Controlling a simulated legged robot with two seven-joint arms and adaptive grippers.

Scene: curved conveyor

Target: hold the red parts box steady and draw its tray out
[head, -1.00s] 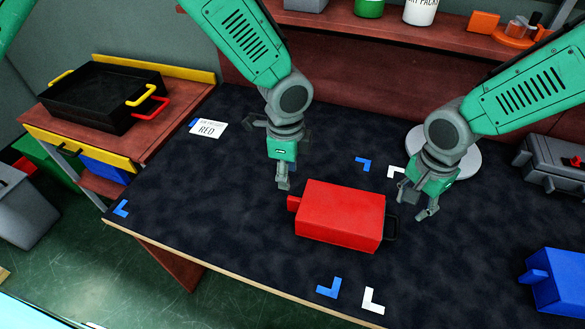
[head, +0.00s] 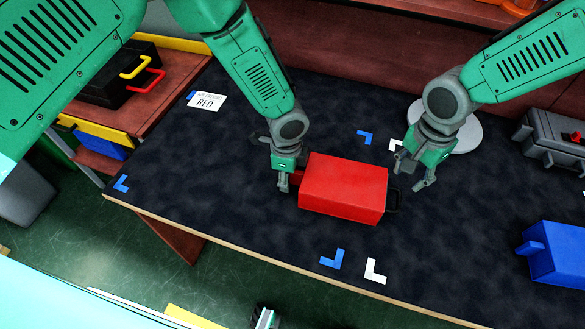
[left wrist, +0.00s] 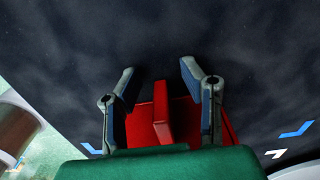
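The red parts box (head: 342,188) lies on the dark mat, with a red tab (left wrist: 161,112) at its left end and a black loop handle (head: 394,200) at its right end. My left gripper (head: 285,182) is at the left end and mostly hides the tab in the head view. In the left wrist view its fingers (left wrist: 158,78) stand apart on either side of the tab, with gaps showing. My right gripper (head: 413,176) is open and empty, above and to the right of the handle, apart from it.
A white card reading RED (head: 206,102) lies at the upper left. Blue (head: 332,259) and white (head: 375,271) corner marks lie in front of the box. A blue box (head: 555,255) stands at the right, a grey case (head: 553,140) behind it.

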